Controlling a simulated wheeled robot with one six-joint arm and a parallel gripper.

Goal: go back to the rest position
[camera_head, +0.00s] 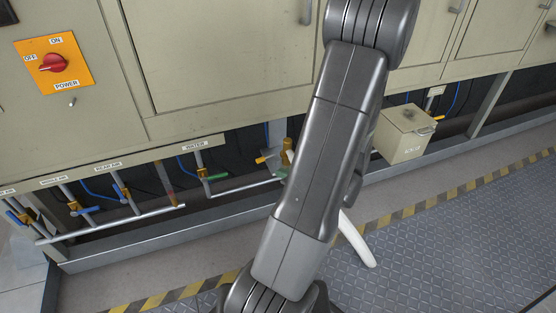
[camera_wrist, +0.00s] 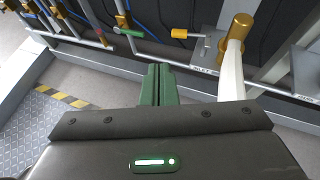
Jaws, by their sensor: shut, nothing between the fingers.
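My gripper (camera_wrist: 159,72) shows in the wrist view with its two green fingers pressed together, shut and empty. Its dark body fills the bottom of that view. The fingers point towards the pipes under the cabinet, and I see no clear contact with them. In the head view my arm crosses the middle of the picture and hides most or all of the gripper.
The cabinet (camera_head: 225,60) carries a red power switch (camera_head: 53,63). Below it run pipes with coloured valve handles (camera_head: 215,177). A beige box (camera_head: 404,134) stands right of my arm. A white pipe (camera_wrist: 231,75) rises beside the fingers. The patterned floor (camera_head: 450,235) is open.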

